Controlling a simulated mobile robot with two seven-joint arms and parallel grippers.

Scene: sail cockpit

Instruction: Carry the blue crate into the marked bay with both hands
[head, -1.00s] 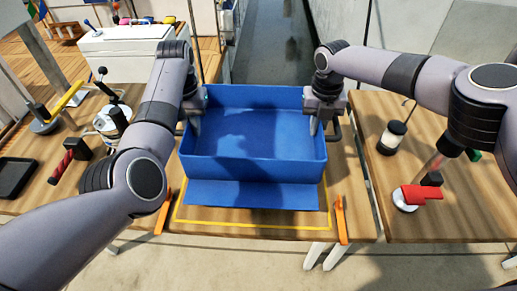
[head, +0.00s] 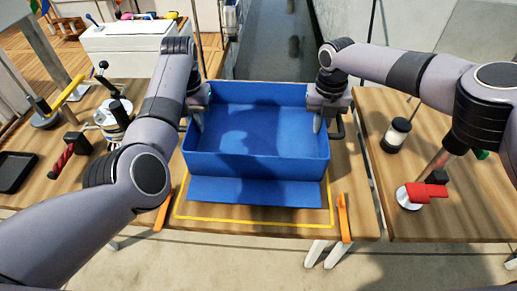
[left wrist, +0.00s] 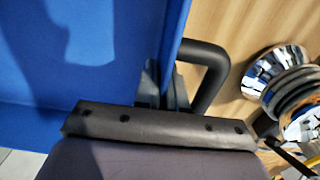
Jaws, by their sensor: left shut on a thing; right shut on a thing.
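The blue crate (head: 257,167) is open-topped and looks empty, with shadows on its floor. It looks level between my two arms. The marked bay is a yellow outline (head: 255,225) on the wooden table; its front and lower side lines show, and the crate hides the rest. My left gripper (head: 197,118) is shut at the crate's left side, and my right gripper (head: 318,118) is shut at its right side. The left wrist view shows a black side handle (left wrist: 211,75) beside the left fingers. A flat blue panel (head: 255,192) shows below the crate's front wall; I cannot tell whether they touch.
Orange upright pieces (head: 343,218) (head: 163,212) flank the bay's front. Left are a red-handled tool (head: 62,160), a black tray (head: 16,172) and a metal winch (head: 112,122). Right, on a separate table, are a black-and-white lantern (head: 395,135) and a red-handled item (head: 422,192).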

